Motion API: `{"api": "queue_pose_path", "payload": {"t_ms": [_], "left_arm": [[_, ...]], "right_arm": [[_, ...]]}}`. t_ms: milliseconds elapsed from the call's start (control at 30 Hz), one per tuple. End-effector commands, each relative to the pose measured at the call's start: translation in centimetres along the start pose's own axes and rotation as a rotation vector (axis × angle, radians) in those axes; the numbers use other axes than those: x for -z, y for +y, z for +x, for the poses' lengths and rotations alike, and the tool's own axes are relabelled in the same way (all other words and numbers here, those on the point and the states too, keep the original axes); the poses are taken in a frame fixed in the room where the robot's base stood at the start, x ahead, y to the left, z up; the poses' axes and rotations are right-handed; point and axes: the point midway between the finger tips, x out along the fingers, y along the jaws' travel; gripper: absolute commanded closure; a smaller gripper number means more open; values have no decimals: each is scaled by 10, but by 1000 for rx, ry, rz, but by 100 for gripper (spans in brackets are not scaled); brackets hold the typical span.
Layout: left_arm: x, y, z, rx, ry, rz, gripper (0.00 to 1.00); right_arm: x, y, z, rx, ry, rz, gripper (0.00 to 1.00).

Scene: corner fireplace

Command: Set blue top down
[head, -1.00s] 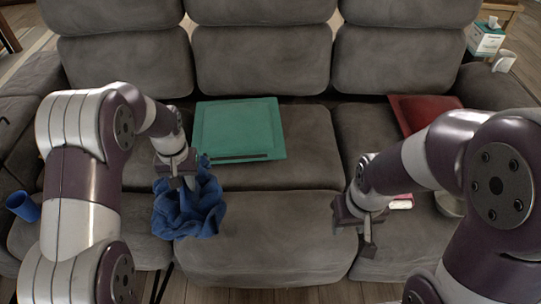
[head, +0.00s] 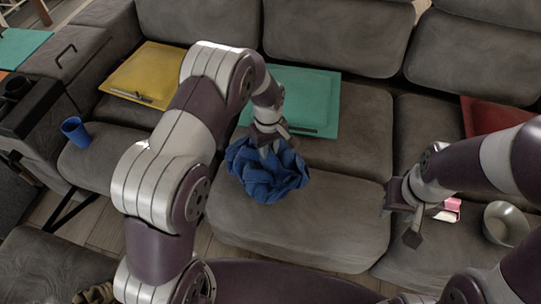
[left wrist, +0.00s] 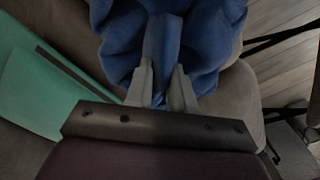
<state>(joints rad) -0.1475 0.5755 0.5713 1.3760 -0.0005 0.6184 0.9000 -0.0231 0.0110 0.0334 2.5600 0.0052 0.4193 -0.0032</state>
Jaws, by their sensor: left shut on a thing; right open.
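The blue top (head: 268,178) is a crumpled bundle of cloth at the left part of the sofa's middle seat (head: 330,235). My left gripper (head: 270,148) is shut on its upper part. In the left wrist view, a fold of the blue top (left wrist: 215,40) is pinched between the fingers of my left gripper (left wrist: 162,85). I cannot tell whether the cloth's underside rests on the seat. My right gripper (head: 405,215) is open and empty above the right seat, apart from the blue top.
A teal folder (head: 318,100) lies behind the blue top. A yellow folder (head: 150,72) and a blue cup (head: 75,131) are to the left. A pink item (head: 449,209), a grey bowl (head: 505,223) and a red folder (head: 490,115) are to the right. The middle seat's front is clear.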

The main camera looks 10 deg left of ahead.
Motion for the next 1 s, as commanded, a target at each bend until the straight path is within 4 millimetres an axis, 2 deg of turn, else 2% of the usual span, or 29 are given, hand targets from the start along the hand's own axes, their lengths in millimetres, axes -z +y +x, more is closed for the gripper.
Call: {"api": "queue_pose_path", "payload": {"t_ms": [133,333,667,700,733,767,1000], "left_arm": [[8,-1,11,1,-1,0,100],[8,0,45,1,-1,1,100],[8,0,47,0,0,1,100],[8,0,46,0,0,1,64],[8,0,46,0,0,1,55],[8,0,46,0,0,1,52],[8,0,46,0,0,1,52]], "right_arm": [[0,0,4,0,0,0,57],[-2,0,14,0,0,0,57],[-2,0,14,0,0,0,57],[-2,0,13,0,0,0,57],[-2,0,13,0,0,0,57],[-1,0,13,0,1,0,57],[-2,0,13,0,0,0,57]]}}
